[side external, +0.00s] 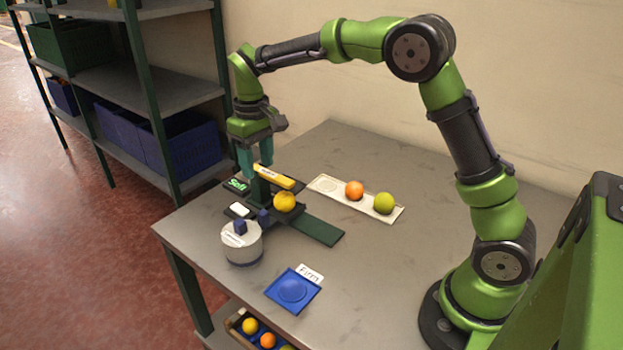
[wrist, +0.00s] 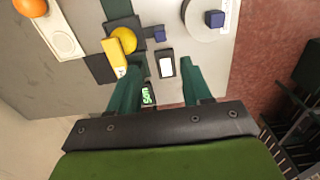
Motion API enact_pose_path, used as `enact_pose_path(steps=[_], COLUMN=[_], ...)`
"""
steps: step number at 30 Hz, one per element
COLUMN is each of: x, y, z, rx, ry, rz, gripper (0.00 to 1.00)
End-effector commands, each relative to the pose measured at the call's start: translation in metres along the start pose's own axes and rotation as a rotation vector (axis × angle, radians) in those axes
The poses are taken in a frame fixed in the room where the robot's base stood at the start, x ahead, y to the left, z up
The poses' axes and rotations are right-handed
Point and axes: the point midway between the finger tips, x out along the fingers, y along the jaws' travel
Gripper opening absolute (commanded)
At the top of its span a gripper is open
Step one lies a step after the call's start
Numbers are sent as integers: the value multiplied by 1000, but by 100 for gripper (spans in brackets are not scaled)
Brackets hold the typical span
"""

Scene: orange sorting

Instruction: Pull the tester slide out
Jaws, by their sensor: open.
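The tester (side external: 262,192) is a dark stand with a yellow bar (side external: 273,177) across its top. A yellow-orange fruit (side external: 284,201) sits at the tester, beside the bar; it also shows in the wrist view (wrist: 124,40). A small blue block (side external: 263,216), perhaps the slide's handle, is at its front and shows in the wrist view (wrist: 159,35). A dark green strip (side external: 318,231) runs out to the right. My gripper (side external: 256,173) is open and points down above the tester's back left. Its fingers hide part of the tester.
A green-lettered "Soft" sign (side external: 236,185) and a small white-faced box (side external: 239,209) sit beside the tester. A blue pad (side external: 293,289) lies by a "Firm" label (side external: 310,273). A white tray (side external: 379,212) holds two fruits.

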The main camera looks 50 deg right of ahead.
Motion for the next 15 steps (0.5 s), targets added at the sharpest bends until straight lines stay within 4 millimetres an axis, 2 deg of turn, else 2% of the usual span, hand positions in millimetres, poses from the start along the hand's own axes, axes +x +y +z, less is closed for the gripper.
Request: enact_pose_path(steps=[15], x=[112], y=[0], z=[1], rx=[3], ry=[-5], rz=[-2], gripper=[49])
